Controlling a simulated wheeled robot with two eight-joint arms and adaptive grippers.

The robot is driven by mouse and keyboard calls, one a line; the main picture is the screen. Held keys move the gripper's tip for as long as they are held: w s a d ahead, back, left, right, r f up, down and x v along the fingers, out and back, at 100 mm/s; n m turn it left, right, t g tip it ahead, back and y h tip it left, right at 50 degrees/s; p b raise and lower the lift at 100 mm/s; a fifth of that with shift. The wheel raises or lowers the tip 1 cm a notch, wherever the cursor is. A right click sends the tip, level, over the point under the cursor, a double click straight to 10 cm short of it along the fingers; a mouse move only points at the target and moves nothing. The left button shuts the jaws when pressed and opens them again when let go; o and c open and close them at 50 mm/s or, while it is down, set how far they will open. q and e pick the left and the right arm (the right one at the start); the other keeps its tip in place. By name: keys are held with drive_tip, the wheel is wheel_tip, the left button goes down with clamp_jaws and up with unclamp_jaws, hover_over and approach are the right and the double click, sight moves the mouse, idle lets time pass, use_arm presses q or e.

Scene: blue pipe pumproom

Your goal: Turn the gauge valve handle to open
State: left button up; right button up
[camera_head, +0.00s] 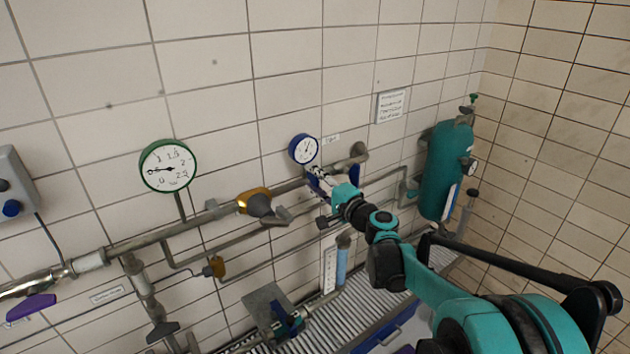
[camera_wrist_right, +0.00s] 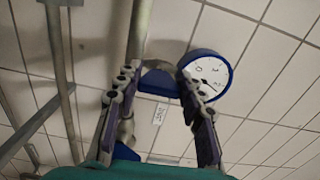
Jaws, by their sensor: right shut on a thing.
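The blue-rimmed gauge (camera_head: 303,149) is on the pipe at the tiled wall, near the middle of the head view. It also shows right of centre in the right wrist view (camera_wrist_right: 208,72). My right gripper (camera_head: 318,180) is just below this gauge. In the right wrist view its two purple-sided fingers (camera_wrist_right: 157,88) stand on either side of a blue handle (camera_wrist_right: 158,82), and the gripper is shut on it. In the head view the gripper and wrist largely hide the handle. My left gripper is not in view.
A green-rimmed gauge (camera_head: 168,166) and a yellow-brown valve (camera_head: 254,201) are on the pipework to the left. A purple handle (camera_head: 31,307) is at the far left. A teal tank (camera_head: 446,170) stands to the right. Pipes run close around my right gripper.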

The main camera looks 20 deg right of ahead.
drive_tip(key=o, duration=1.2)
drive_tip(key=shift+a, duration=0.1)
drive_tip(key=shift+c, duration=0.2)
drive_tip(key=v, duration=1.2)
